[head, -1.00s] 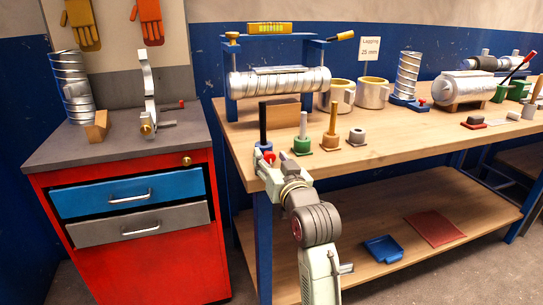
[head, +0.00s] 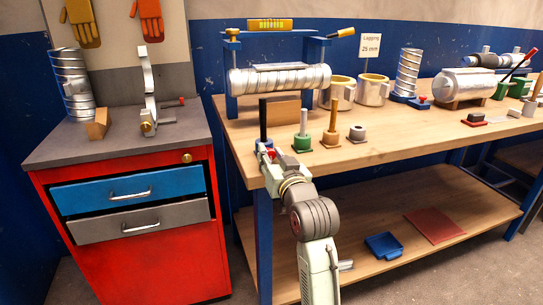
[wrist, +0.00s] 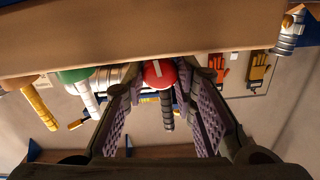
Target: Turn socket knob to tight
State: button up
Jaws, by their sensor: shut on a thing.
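The red knob (wrist: 159,73) with a white stripe faces the wrist camera, between my fingertips. In the head view a bit of the red knob (head: 271,154) shows at the table's front edge, below an upright black rod (head: 263,120). The black rod also shows behind the knob in the wrist view (wrist: 167,112). My gripper (head: 267,158) is at the knob, with a finger on either side, and is shut on it. The knob's socket is mostly hidden by my gripper.
A green socket with a pale rod (head: 303,143), an orange rod in its base (head: 331,138) and a grey socket (head: 357,134) stand close to the right. The spiral duct (head: 280,80) lies behind. The red cabinet (head: 140,260) stands left, across a narrow gap.

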jog(key=shift+m+p, duration=0.3)
jog(key=shift+p, duration=0.1)
grip_shut()
jog(key=m+p, duration=0.2)
jog(key=shift+r+m, duration=0.1)
jog(key=shift+m, duration=0.2)
jog(key=shift+d+m+p, duration=0.1)
jog(key=shift+m+p, duration=1.2)
jog(key=shift+m, duration=0.1)
jog(key=o, duration=1)
grip_release()
jog(key=shift+f, duration=0.2)
